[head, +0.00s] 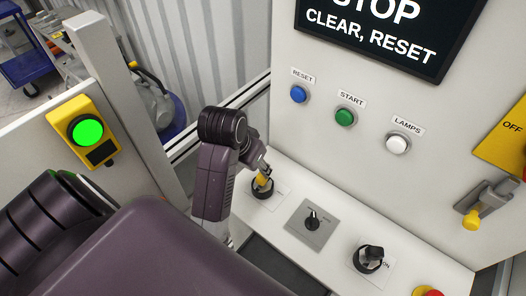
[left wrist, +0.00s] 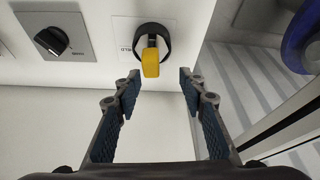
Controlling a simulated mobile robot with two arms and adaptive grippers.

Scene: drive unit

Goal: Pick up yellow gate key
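The yellow gate key (head: 263,181) stands in a round black key switch (head: 262,191) at the left end of the white sloped console. In the left wrist view the key (left wrist: 150,63) is just beyond the fingertips, roughly between them and a little left of centre. Its black switch ring (left wrist: 152,36) is behind it. My left gripper (left wrist: 159,88) is open and empty, with clear gaps from each finger to the key. In the head view the left gripper (head: 262,168) is right at the key and partly covers it. My right gripper is not in view.
On the console are a grey selector panel (head: 322,233), another black key switch (head: 369,260) and a red button (head: 427,292). The wall panel carries blue (head: 298,94), green (head: 344,117) and white (head: 397,144) buttons. A yellow box with a lit green button (head: 88,131) is left.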

